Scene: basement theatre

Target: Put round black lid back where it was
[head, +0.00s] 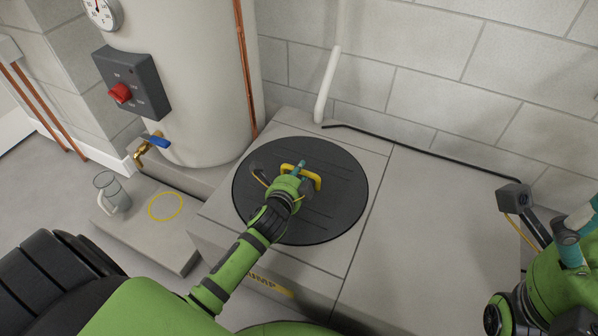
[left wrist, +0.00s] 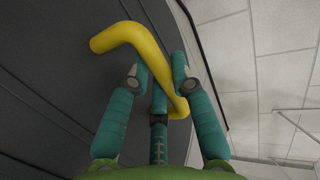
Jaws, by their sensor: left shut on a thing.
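The round black lid (head: 325,215) lies on the grey sump box (head: 380,275), with a yellow handle in its middle. It looks flat on the top, but I cannot tell whether it is fully seated. My left gripper (head: 302,173) is over the lid's middle and shut on the yellow handle. In the left wrist view, the teal fingers (left wrist: 163,75) are around the yellow handle (left wrist: 130,37), with the dark lid (left wrist: 45,85) behind. My right arm is at the right edge of the head view; its fingertips are not clear enough to read.
A pale tank with a control box (head: 133,84) and blue-handled tap (head: 155,142) stands at the back left. A clear mug (head: 111,193) and a yellow ring marking (head: 165,206) are on the low step.

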